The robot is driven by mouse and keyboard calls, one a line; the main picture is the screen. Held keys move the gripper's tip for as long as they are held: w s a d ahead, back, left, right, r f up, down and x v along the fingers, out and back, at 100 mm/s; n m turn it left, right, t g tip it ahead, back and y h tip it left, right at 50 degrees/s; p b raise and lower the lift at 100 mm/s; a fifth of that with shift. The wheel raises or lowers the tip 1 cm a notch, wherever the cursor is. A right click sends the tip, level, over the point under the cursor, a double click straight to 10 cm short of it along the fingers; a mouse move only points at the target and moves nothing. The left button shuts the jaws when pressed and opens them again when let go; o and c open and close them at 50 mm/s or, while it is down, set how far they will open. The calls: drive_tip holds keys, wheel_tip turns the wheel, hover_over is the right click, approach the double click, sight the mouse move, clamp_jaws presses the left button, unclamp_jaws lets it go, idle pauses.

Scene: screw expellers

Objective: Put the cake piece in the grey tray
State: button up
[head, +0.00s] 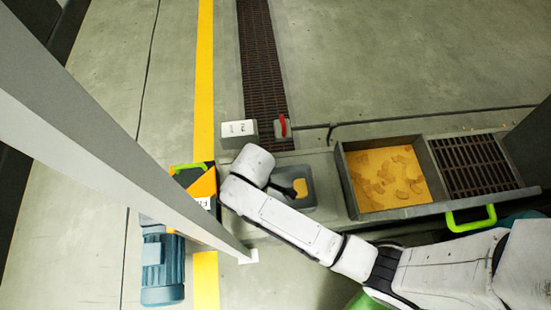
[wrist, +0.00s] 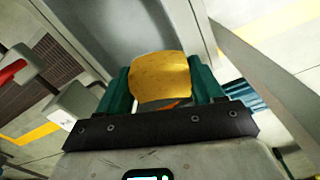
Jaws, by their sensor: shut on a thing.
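My gripper (wrist: 160,82) has dark green fingers, shut on the yellow cake piece (wrist: 160,70) from both sides in the wrist view. In the head view the gripper is over the small grey tray (head: 311,182), mostly hidden behind my white arm. The yellow cake piece (head: 300,188) shows there within the tray's outline. A smooth grey surface, likely the tray (wrist: 110,28), lies behind the cake piece in the wrist view. I cannot tell whether the piece touches the tray floor.
A bin (head: 345,180) of yellow cake crumbs and a dark grate (head: 472,165) lie to the right, with a green handle (head: 470,218) in front. A red lever (head: 283,125) and a white-labelled box (head: 238,129) stand behind the tray. A blue motor (head: 162,265) is at left.

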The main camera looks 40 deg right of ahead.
drive_tip(key=s+a+n+p, duration=0.1)
drive_tip(key=s+n+p, duration=0.15)
drive_tip(key=s, duration=0.65)
drive_tip(key=shift+n, duration=0.55)
drive_tip(key=w+f+b, duration=0.1)
drive_tip(key=w, duration=0.1)
drive_tip(key=w+d+f+b, duration=0.1)
drive_tip(key=w, duration=0.2)
drive_tip(key=w+d+f+b, duration=0.1)
drive_tip(key=w+f, duration=0.1)
drive_tip(key=w, duration=0.1)
drive_tip(key=shift+w+f+b, duration=0.1)
drive_tip(key=shift+w+b, duration=0.05)
drive_tip(key=shift+b, duration=0.2)
drive_tip(key=w+f+b, duration=0.1)
drive_tip(key=w+f, duration=0.1)
drive_tip(key=w+d+f+b, duration=0.1)
drive_tip(key=w+f, duration=0.1)
drive_tip(key=f, duration=0.1)
drive_tip(key=shift+w+f+b, duration=0.3)
drive_tip(key=shift+w+b, duration=0.05)
drive_tip(key=shift+w+d+f+b, duration=0.1)
drive_tip(key=shift+f+b, duration=0.5)
drive_tip(key=shift+f, duration=0.95)
drive_tip(key=shift+f, duration=0.2)
drive_tip(key=o, duration=1)
